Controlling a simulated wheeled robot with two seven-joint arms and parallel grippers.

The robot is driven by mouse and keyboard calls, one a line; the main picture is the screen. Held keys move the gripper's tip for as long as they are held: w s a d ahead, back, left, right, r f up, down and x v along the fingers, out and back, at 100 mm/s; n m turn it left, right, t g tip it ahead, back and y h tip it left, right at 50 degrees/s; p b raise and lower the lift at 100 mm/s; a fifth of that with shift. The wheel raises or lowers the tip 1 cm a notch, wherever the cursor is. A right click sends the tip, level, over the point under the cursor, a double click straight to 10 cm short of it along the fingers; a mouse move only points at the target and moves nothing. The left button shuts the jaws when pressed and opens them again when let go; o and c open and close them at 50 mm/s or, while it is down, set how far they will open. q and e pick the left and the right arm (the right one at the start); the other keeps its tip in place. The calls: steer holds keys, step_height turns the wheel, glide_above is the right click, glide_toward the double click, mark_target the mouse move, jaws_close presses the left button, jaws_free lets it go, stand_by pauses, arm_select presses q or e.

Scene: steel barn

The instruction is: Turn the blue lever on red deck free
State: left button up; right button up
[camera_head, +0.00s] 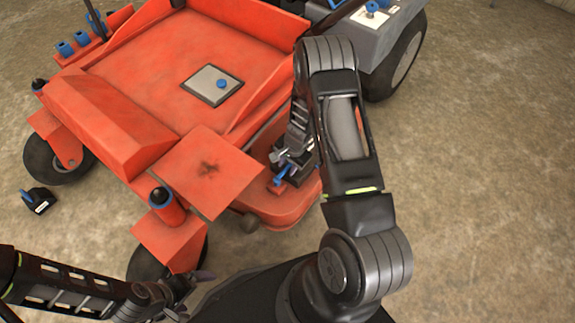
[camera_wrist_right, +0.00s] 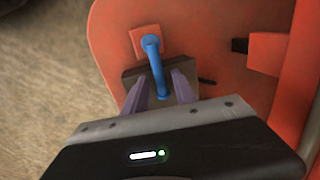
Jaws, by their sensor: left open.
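The blue lever (camera_head: 280,176) sits on the red deck (camera_head: 285,208) at the mower's near right side. In the right wrist view the lever (camera_wrist_right: 156,66) runs from a small red block down over a dark grey block. My right gripper (camera_head: 287,160) is at the lever. In the right wrist view its two purple fingers (camera_wrist_right: 161,88) stand one on each side of the lever's lower end, with gaps visible, so it looks open around it. My left gripper (camera_head: 190,293) is low at the left, open, beside the front wheel and away from the lever.
The red mower body (camera_head: 180,70) fills the upper left. A grey plate with a blue knob (camera_head: 222,84) lies on it. A small black box with a blue part (camera_head: 38,200) is on the floor at left. The concrete floor (camera_head: 480,180) at right is clear.

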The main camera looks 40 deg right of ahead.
jaws_close()
stand_by(1.2)
